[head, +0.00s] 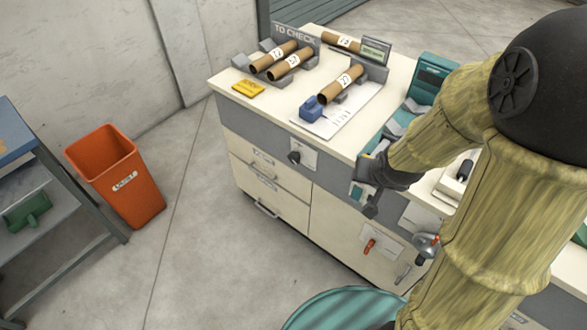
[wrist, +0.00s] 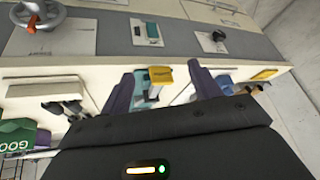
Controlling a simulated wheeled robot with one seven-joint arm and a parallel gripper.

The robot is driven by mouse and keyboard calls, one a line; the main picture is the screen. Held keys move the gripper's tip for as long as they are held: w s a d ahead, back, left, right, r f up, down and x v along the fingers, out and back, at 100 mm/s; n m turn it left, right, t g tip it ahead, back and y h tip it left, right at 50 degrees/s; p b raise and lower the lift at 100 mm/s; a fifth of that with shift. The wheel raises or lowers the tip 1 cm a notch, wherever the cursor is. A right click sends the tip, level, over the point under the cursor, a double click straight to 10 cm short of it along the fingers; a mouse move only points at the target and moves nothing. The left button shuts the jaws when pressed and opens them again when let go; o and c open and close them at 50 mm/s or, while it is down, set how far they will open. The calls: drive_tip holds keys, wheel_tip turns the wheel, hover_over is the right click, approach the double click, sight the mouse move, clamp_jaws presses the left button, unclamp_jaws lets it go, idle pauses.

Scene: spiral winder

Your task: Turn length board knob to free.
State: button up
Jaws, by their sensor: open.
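A black knob (head: 294,157) sits on a pale plate on the grey band of the cabinet front, below the board that bears a cardboard tube and a blue block. The knob (wrist: 218,36) also shows in the wrist view, upper right of my fingers. Its pointer setting and lettering are too small to read. My gripper (head: 368,187) is at the cabinet front to the right of the knob, apart from it. In the wrist view my gripper (wrist: 161,88) has its two dark fingers spread, with no object held between them.
Cardboard tubes (head: 341,84) lie in holders on the cream worktop. A blue block (head: 312,108) and a yellow tag (head: 248,88) are there too. An orange bin (head: 117,175) stands left. The floor before the drawers is clear.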

drive_tip(key=w+a+f+m+t+y+b, duration=0.3)
drive_tip(key=w+f+b, duration=0.1)
drive_tip(key=f+b, duration=0.5)
drive_tip(key=w+a+f+m+t+y+b, duration=0.4)
drive_tip(key=f+b, duration=0.6)
drive_tip(key=b, duration=0.1)
drive_tip(key=w+a+f+m+t+y+b, duration=0.3)
drive_tip(key=w+a+f+t+b, duration=0.1)
drive_tip(key=f+b, duration=0.5)
drive_tip(key=shift+w+a+f+m+y+b, duration=0.15)
drive_tip(key=shift+w+f+m+y+b, duration=0.2)
drive_tip(key=shift+b, duration=0.3)
drive_tip(key=shift+r, duration=0.1)
